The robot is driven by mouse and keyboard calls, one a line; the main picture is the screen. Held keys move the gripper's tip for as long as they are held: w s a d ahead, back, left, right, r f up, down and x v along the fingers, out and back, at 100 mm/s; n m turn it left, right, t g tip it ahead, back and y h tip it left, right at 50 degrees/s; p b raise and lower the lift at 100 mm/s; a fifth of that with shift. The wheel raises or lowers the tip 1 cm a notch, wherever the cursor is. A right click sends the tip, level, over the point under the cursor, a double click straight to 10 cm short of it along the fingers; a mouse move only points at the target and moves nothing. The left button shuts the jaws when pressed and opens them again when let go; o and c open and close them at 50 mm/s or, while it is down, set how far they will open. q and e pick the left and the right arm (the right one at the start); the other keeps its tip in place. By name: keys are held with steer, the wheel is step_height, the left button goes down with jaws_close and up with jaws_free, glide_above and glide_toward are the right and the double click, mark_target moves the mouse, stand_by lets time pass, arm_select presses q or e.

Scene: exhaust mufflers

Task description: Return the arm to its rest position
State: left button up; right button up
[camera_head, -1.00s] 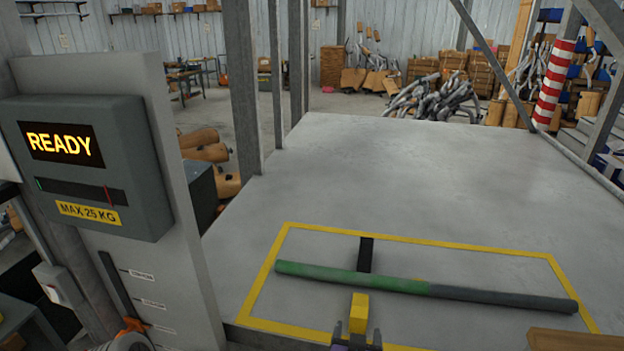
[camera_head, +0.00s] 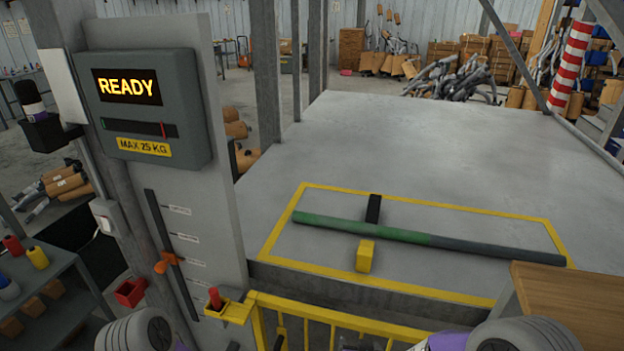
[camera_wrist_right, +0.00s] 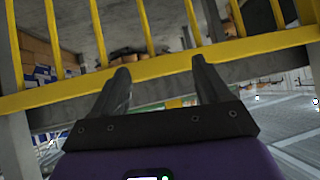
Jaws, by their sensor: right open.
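My right gripper (camera_wrist_right: 160,68) shows in its wrist view with its two dark fingers apart and nothing between them. The fingers point towards a yellow railing, and I cannot tell whether they touch it. In the head view, the fingers are hard to make out at the bottom edge. My left gripper is not in view. A green and dark grey bar (camera_head: 400,234) lies across a yellow block (camera_head: 366,255) and a black block (camera_head: 373,209). They are inside the yellow outline on the grey platform (camera_head: 420,150). No gripper is at the bar.
The yellow railing (camera_head: 330,312) stands before the platform's front edge. A wooden tabletop (camera_head: 570,300) is at the right. A grey post with a READY display (camera_head: 126,87) and an orange slider (camera_head: 168,263) stands left. A grey cart (camera_head: 60,285) is lower left.

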steer(key=s+a+f+g+y+b, duration=0.1)
steer(key=s+f+g+y+b, duration=0.1)
steer(key=s+f+g, duration=0.3)
steer(key=s+f+g+y+b, duration=0.2)
steer(key=s+f, duration=1.2)
steer(key=f, duration=0.7)
steer(key=g+y, duration=0.1)
steer(key=g, duration=0.1)
steer(key=shift+a+g, duration=0.4)
